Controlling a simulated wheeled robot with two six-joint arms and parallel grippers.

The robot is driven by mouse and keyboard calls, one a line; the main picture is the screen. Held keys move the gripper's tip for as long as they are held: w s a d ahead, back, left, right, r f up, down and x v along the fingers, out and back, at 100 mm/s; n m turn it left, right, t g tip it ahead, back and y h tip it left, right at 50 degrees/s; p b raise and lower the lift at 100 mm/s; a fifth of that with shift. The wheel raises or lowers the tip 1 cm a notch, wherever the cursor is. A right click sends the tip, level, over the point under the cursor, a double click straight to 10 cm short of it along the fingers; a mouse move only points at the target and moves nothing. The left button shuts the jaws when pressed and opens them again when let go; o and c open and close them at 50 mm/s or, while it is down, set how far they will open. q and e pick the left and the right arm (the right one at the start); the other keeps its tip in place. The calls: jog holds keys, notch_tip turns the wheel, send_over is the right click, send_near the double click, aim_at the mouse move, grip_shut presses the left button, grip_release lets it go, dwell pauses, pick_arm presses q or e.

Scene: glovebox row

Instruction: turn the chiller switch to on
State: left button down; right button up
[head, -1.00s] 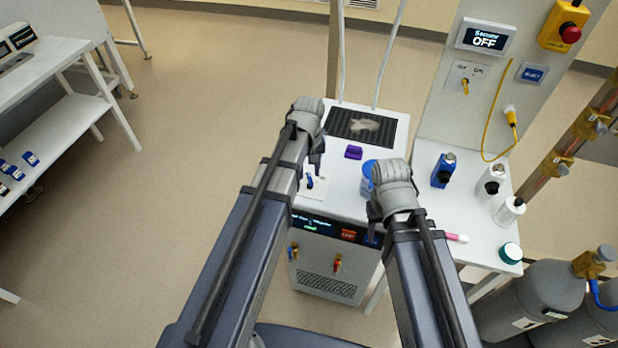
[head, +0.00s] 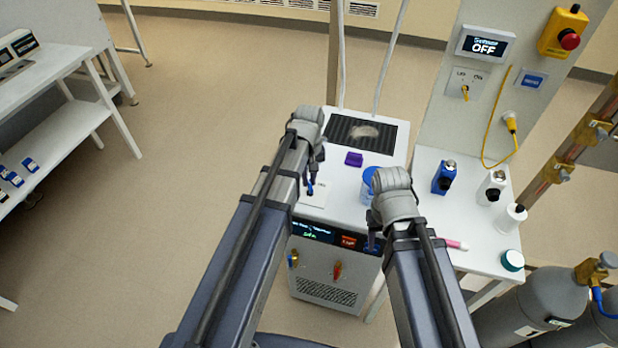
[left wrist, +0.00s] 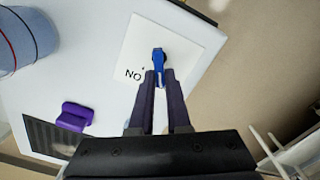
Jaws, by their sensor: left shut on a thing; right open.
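The chiller (head: 330,262) is a white cabinet with a dark display on its front. On its top is a white switch plate (head: 317,197) with a small blue switch lever (head: 309,188). In the left wrist view the lever (left wrist: 158,57) stands on the plate (left wrist: 185,42), with the letters of ON showing upside down beside it; the other label is not visible. My left gripper (left wrist: 159,80) is shut on the lever; it also shows in the head view (head: 312,180). My right gripper (head: 372,240) is open near the chiller's front right edge, its fingers partly hidden.
On the chiller top are a purple block (head: 353,159), a blue container (head: 369,180) and a dark grille (head: 372,134). Bottles stand on the table at right, with a pink pen (head: 453,244). Grey gas cylinders (head: 548,300) stand at lower right.

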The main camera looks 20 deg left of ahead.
pick_arm(q)
jog(key=shift+m, duration=0.3)
jog(key=shift+d+m, duration=0.15)
jog(key=shift+m, duration=1.1)
jog(key=shift+d+m, duration=0.15)
jog(key=shift+m, duration=1.1)
jog(key=c, duration=0.9)
grip_release()
notch_tip(320, 180, up, 8)
jog(key=p, duration=0.8)
